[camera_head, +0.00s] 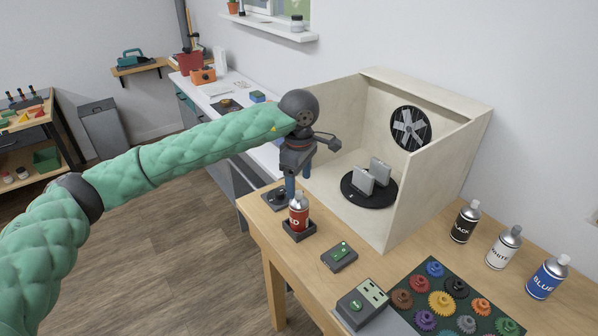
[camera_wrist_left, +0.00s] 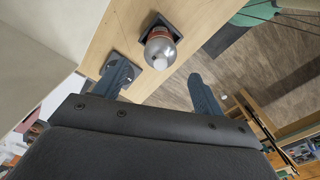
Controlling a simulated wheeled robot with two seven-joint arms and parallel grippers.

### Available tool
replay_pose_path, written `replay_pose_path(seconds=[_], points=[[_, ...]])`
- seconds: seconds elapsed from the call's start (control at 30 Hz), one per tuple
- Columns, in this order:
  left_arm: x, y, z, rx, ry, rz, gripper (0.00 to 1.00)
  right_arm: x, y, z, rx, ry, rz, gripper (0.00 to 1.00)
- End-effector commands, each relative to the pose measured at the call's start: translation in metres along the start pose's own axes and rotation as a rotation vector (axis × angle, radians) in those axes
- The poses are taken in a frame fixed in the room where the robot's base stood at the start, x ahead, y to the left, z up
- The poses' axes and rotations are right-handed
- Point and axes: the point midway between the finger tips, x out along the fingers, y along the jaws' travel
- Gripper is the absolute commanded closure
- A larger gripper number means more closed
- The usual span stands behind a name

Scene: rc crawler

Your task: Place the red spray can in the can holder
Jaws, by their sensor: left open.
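The red spray can (camera_head: 299,212) stands upright near the front left corner of the wooden table. Its base sits in the dark square can holder (camera_head: 299,232). In the left wrist view the can (camera_wrist_left: 160,47) shows its silver top, with the holder (camera_wrist_left: 158,25) around its far end. My left gripper (camera_head: 299,176) is open and empty, just above and behind the can, fingers pointing down. In the left wrist view the can lies beyond and between the fingertips (camera_wrist_left: 157,74), apart from both. My right gripper is not in view.
A pale spray booth (camera_head: 440,180) with a fan and a black turntable (camera_head: 354,195) stands behind. Black (camera_head: 464,222), white (camera_head: 502,248) and blue (camera_head: 546,278) cans stand right. A gear tray (camera_head: 408,322) and a small green-topped box (camera_head: 339,256) lie in front. A dark plate (camera_head: 272,201) lies beside the holder.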

Motion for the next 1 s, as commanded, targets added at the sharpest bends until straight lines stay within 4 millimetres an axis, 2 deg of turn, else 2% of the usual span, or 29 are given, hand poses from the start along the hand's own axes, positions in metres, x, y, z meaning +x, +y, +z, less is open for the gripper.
replay_pose_path(seconds=[0.2, 0.43, 0.83, 0.93, 1.0], points=[[-0.023, 0.000, 0.000, 0.000, 0.000, 0.001, 0.30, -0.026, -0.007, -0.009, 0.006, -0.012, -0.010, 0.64], [-0.038, 0.000, 0.000, 0.000, -0.001, 0.000, 0.30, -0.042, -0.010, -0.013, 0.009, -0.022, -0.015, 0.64], [-0.039, -0.001, 0.002, 0.001, -0.007, 0.000, 0.30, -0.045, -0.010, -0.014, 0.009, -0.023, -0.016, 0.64], [-0.033, -0.002, 0.014, 0.006, -0.057, 0.004, 0.30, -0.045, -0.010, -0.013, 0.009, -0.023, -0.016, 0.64], [-0.025, -0.005, 0.033, 0.009, -0.137, 0.008, 0.30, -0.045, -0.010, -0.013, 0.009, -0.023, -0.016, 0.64]])
